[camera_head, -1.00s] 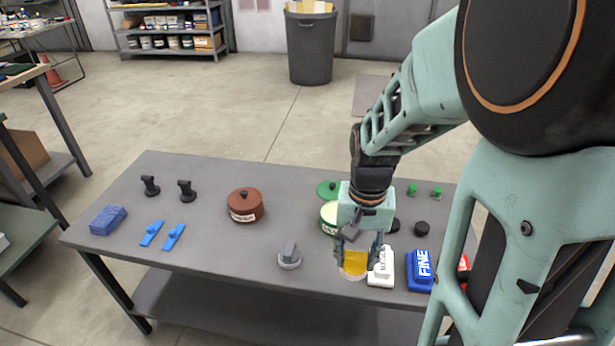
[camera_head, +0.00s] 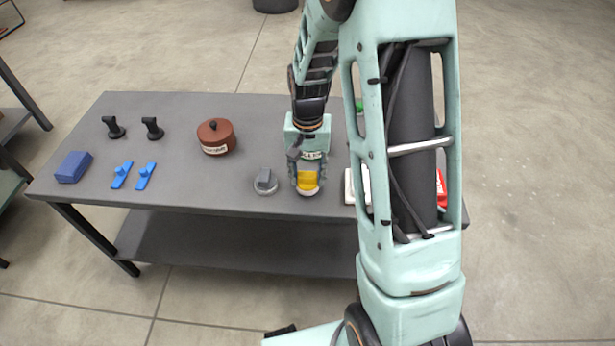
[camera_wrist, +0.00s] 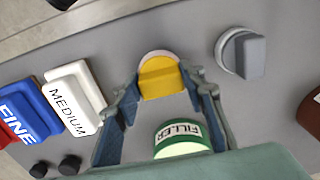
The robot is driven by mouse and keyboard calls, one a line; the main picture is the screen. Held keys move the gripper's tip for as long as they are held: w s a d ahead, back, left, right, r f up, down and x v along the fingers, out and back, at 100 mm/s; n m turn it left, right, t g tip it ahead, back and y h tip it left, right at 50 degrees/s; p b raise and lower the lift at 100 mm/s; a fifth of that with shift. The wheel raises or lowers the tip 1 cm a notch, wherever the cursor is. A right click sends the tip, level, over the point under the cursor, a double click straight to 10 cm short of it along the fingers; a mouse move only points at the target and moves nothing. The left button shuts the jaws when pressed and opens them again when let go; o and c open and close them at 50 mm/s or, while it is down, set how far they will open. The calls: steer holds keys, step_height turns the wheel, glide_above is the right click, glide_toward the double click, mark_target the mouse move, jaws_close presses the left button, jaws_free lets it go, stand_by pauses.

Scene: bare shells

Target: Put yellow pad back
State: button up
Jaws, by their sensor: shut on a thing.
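The yellow pad (camera_head: 307,180) is a yellow block handle above a pale round base, near the table's front edge. It also shows in the wrist view (camera_wrist: 161,80). My gripper (camera_head: 307,177) is shut on it, with one finger on each side of the yellow block; the fingers also show in the wrist view (camera_wrist: 162,84). I cannot tell whether the base touches the table. The similar grey pad (camera_head: 265,182) stands to its left in the head view. The white MEDIUM block (camera_wrist: 75,98) is on its other side, apart from it.
The green FILLER can (camera_wrist: 183,136) stands close behind the pad. A brown lidded pot (camera_head: 216,140), two blue clips (camera_head: 145,176), two black handles (camera_head: 152,129) and a blue block (camera_head: 73,167) are on the table's left. The blue FINE block (camera_wrist: 27,112) lies beyond MEDIUM.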

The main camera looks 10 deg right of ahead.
mark_target(308, 175)
steer(key=shift+f, duration=0.25)
steer(key=shift+f, duration=0.1)
steer(key=o, duration=1.1)
step_height(308, 175, up, 12)
steer(key=p, duration=0.2)
